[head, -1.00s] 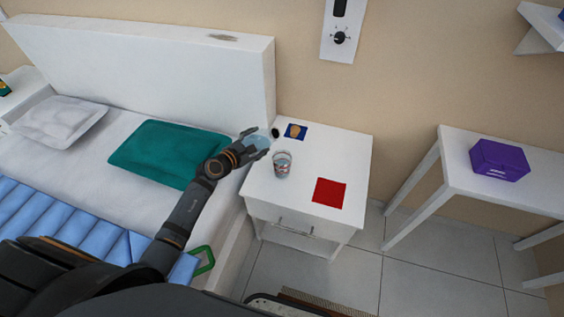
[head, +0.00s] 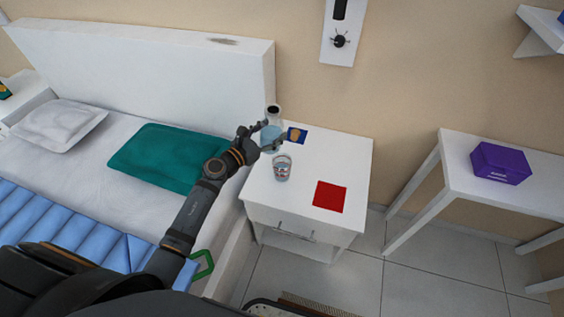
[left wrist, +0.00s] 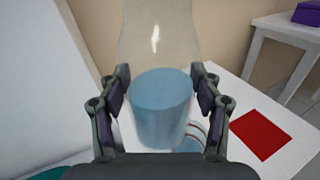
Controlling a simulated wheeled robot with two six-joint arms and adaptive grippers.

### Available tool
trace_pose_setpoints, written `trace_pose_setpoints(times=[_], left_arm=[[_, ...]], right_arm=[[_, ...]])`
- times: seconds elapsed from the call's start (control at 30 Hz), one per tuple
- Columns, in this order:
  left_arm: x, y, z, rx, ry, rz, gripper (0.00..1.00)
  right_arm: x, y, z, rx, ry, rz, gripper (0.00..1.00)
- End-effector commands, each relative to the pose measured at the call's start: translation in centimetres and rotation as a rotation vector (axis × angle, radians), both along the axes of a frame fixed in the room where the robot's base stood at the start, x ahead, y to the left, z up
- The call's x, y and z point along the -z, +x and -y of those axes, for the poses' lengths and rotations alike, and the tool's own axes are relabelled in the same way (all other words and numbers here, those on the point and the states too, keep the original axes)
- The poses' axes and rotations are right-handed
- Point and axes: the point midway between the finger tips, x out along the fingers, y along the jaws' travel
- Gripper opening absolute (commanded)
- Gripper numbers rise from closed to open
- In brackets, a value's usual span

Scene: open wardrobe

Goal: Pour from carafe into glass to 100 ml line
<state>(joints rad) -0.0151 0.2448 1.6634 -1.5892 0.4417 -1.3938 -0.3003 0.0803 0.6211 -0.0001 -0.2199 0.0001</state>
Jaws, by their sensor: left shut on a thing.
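The carafe (head: 273,118) is clear with a dark opening at its top, and it holds pale blue liquid. My left gripper (head: 272,139) is shut on it over the nightstand, and it stands about upright. In the left wrist view the carafe (left wrist: 160,105) is between the two fingers (left wrist: 160,95), with blue liquid in its lower part. The glass (head: 282,168) stands on the nightstand just in front of the carafe, with coloured marks on its side. In the left wrist view the glass is partly hidden behind the carafe. My right gripper is not in view.
The white nightstand (head: 260,190) carries a red square (head: 330,196) at front right and a blue card with a tan picture (head: 297,134) at the back. The bed with a green pillow (head: 165,155) is at left. A white table (head: 460,150) with a purple box (head: 500,163) is at right.

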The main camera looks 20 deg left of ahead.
Motion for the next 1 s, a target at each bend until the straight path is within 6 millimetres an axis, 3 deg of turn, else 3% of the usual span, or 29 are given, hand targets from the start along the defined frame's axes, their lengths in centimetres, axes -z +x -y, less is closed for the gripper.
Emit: trace_pose_setpoints(times=[0.03, 0.13, 0.47, 0.73, 1.0], left_arm=[[0.7, 0.0, 0.5, 0.000, -0.042, 0.003, 0.08], [0.5, 0.0, 0.9, 0.000, -0.101, 0.001, 0.08], [-0.3, 0.0, 1.0, 0.000, -0.105, 0.001, 0.08], [-3.0, 0.0, 1.0, 0.000, -0.104, 0.001, 0.08], [-2.8, 0.0, 1.0, 0.000, -0.104, 0.001, 0.08]], right_arm=[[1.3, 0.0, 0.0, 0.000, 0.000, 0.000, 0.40], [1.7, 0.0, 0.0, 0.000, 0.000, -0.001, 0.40], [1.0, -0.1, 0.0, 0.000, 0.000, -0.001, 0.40], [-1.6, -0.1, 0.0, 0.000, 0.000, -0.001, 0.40], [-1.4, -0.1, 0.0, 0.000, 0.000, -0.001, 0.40]])
